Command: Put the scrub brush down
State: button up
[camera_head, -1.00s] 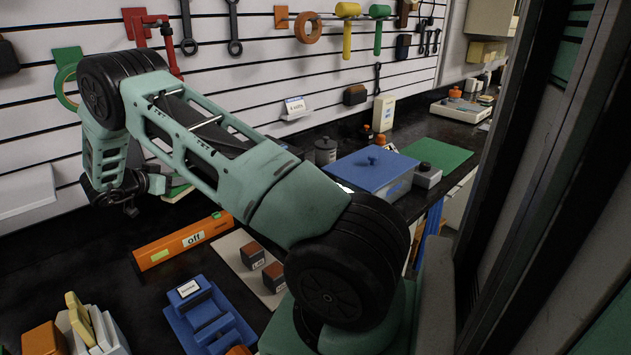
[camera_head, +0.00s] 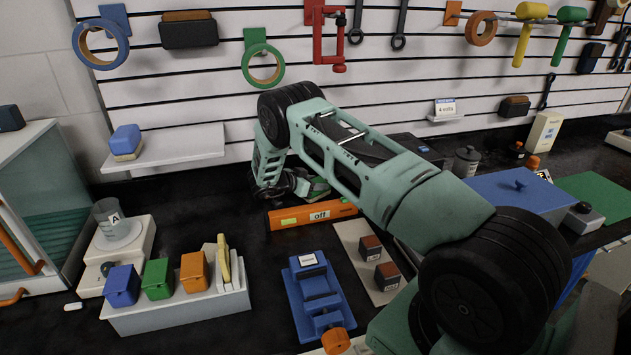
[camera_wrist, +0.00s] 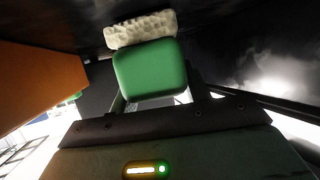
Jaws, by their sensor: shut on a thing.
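The scrub brush (camera_wrist: 150,70) has a green block and cream bristles (camera_wrist: 140,30), seen in the wrist view. My gripper (camera_wrist: 153,92) is shut on its green block. Only a bit of green from the brush (camera_head: 319,187) shows there, as my arm and gripper hide the rest. I cannot tell whether the brush touches the bench.
A blue fixture (camera_head: 317,290) and two dark blocks on a pale plate (camera_head: 350,236) are nearer. A blue-topped brush (camera_head: 125,140) sits on a wall shelf (camera_head: 180,147). Bare bench (camera_head: 205,200) lies left of my gripper.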

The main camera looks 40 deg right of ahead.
jog(key=shift+f, duration=0.2)
jog(key=o, duration=1.1)
jog(key=shift+o, duration=0.2)
jog(key=shift+r, duration=0.15)
jog(key=b+v, duration=0.3)
jog(key=v, duration=0.9)
jog(key=shift+b, duration=0.3)
